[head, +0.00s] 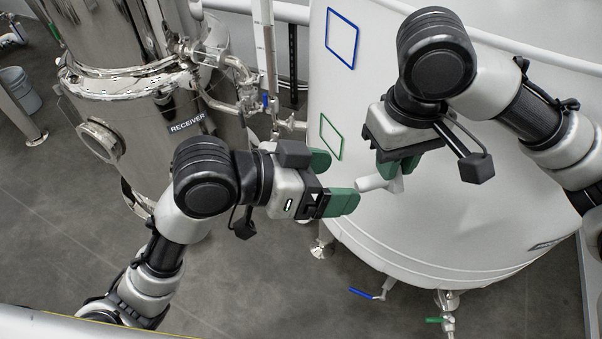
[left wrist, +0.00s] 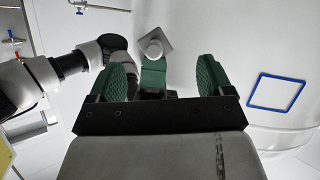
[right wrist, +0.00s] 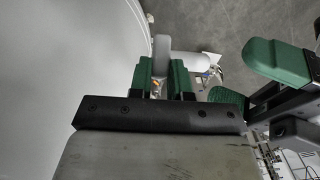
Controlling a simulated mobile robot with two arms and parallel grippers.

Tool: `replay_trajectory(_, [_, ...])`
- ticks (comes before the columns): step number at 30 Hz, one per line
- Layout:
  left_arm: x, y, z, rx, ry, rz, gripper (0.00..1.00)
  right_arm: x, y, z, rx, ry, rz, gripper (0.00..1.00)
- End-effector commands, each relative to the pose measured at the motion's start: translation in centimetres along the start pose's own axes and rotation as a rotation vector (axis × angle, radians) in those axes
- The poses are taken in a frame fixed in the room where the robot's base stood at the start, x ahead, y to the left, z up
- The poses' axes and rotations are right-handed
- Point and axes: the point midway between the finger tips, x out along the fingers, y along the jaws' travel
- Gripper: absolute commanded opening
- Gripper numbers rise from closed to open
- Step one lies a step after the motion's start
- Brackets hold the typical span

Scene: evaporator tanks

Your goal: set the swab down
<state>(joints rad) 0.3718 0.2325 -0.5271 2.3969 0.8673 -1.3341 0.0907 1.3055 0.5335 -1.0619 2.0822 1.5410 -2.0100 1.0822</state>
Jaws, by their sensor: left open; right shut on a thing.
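The white swab (head: 374,183) is held in my right gripper (head: 397,168), which is shut on it, in front of the large white tank. Its rounded white end points left toward my left gripper (head: 337,181). My left gripper is open and empty, its green fingers spread close to that end; I cannot tell whether they touch. In the left wrist view the swab (left wrist: 152,48) shows end-on beyond and between the open fingers. In the right wrist view a grey part of the swab (right wrist: 161,48) stands between the shut fingers, which hide some of it.
The white tank (head: 450,215) carries a blue square outline (head: 342,38) and a green square outline (head: 331,137). A steel receiver vessel (head: 150,125) with pipes stands at the left. A blue-handled valve (head: 362,293) sits below the tank. Grey floor (head: 265,290) is clear.

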Motion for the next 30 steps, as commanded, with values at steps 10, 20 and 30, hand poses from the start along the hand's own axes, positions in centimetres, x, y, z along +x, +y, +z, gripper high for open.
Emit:
replay_trajectory(10, [5.6, 0.0, 0.0, -0.002, -0.001, 0.002, 0.81, 0.0, 0.0, 0.0, 0.0, 0.0, 0.0, 0.0])
replay_trajectory(20, [6.7, 0.0, 0.0, 0.0, 0.0, -0.001, 0.81, 0.0, 0.0, 0.0, 0.0, 0.0, 0.0, 0.0])
replay_trajectory(30, [6.6, -0.1, 0.1, -0.001, -0.001, -0.004, 0.47, 0.0, 0.0, 0.0, -0.002, -0.001, 0.0, 0.0])
